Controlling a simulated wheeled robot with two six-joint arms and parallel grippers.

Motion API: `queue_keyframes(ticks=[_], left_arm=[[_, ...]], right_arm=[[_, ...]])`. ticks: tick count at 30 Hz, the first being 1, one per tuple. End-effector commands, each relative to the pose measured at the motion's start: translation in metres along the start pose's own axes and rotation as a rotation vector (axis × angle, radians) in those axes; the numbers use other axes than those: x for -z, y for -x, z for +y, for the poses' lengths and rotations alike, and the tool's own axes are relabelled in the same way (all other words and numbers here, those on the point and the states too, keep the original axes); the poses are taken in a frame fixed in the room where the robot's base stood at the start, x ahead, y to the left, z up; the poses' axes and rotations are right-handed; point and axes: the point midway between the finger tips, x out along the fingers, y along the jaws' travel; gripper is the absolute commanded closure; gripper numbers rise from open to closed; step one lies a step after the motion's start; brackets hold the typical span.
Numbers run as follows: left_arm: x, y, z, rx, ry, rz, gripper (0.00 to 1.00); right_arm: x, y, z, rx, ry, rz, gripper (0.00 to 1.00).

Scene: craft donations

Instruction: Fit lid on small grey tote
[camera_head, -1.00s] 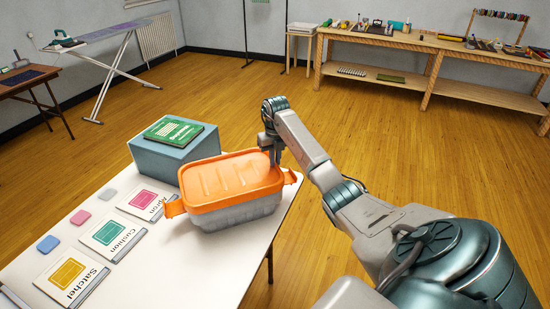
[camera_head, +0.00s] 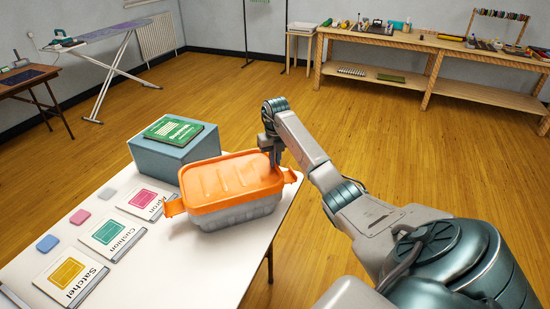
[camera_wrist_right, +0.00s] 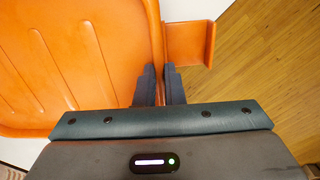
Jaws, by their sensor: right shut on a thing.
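The orange lid (camera_head: 230,178) lies over the top of the small grey tote (camera_head: 236,215) on the white table. I cannot tell whether the lid is fully seated all round. Orange handle tabs stick out at the tote's left and right ends. My right gripper (camera_head: 274,160) is at the far right edge of the lid, pointing down. In the right wrist view, its dark fingers (camera_wrist_right: 160,85) are shut on the rim of the orange lid (camera_wrist_right: 75,60), beside an orange end tab (camera_wrist_right: 190,45). My left gripper is not in view.
A blue-grey box (camera_head: 175,152) with a green book (camera_head: 173,130) on top stands behind the tote. Several cards and small coloured pads lie on the left of the white table (camera_head: 165,265). The table's right edge is close to the tote.

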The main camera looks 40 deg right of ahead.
Motion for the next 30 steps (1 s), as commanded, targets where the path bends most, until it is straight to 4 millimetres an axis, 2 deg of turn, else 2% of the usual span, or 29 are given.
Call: queue_keyframes(ticks=[28, 29, 30], left_arm=[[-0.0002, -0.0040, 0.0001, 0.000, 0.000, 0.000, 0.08], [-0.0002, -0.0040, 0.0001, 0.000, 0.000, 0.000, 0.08], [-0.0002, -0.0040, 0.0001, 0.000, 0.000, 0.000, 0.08]], right_arm=[[-0.0001, -0.0078, 0.0000, 0.000, 0.000, 0.000, 1.00], [-0.0001, -0.0078, 0.0000, 0.000, 0.000, 0.000, 0.88], [-0.0001, -0.0078, 0.0000, 0.000, 0.000, 0.000, 0.80]])
